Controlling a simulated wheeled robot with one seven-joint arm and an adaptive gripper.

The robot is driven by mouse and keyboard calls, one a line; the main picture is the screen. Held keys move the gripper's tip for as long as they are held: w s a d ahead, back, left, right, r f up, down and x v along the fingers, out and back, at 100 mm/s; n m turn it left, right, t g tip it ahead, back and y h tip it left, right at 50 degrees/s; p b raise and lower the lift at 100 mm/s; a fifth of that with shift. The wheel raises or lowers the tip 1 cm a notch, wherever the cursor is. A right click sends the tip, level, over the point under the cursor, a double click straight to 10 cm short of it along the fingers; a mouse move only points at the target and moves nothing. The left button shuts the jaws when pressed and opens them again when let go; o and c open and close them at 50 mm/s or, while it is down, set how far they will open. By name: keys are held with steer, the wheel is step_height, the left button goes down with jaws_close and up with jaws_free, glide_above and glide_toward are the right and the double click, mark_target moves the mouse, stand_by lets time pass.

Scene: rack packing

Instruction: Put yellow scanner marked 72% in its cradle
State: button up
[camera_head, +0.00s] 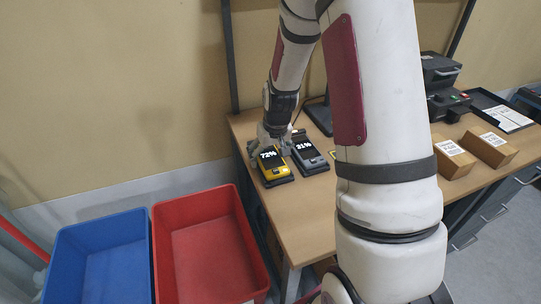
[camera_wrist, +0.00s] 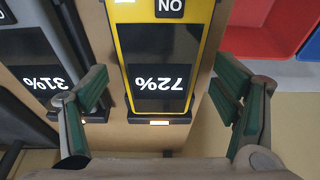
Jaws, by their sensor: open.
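The yellow scanner (camera_head: 272,170) with 72% on its dark screen lies near the left end of the wooden table. It appears to sit in a dark cradle, whose lit strip shows at the scanner's end in the wrist view (camera_wrist: 159,122). In that view the yellow scanner (camera_wrist: 160,45) lies between the spread fingers of my gripper (camera_wrist: 162,78). My gripper is open, with one finger on each side and visible gaps to the scanner. In the head view my gripper (camera_head: 274,138) is at the scanner's far end. Whether the scanner is fully seated I cannot tell.
A grey scanner (camera_head: 308,157) marked 31% stands close beside on the right, in a similar dark base. A red bin (camera_head: 207,194) and a blue bin (camera_head: 97,224) stand left of the table.

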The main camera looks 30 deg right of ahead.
steer(key=s+a+r, duration=0.3)
steer(key=s+r, duration=0.1)
steer(key=r, duration=0.3)
steer(key=s+a+r+n, duration=0.1)
steer(key=s+a+r, duration=0.15)
steer(key=r, duration=0.45)
steer(key=s+a+r, duration=0.3)
steer(key=s+r, duration=0.1)
steer(key=r, duration=0.3)
steer(key=s+a+r+t, duration=0.1)
steer(key=s+a+r, duration=0.1)
steer(key=s, duration=0.5)
steer(key=s+a+r+n, duration=0.1)
steer(key=s+a+r, duration=0.2)
steer(key=s, duration=0.5)
steer(key=shift+s+a+r+t+y, duration=0.15)
steer(key=shift+s+a+t+y, duration=0.15)
steer(key=shift+a+t, duration=0.15)
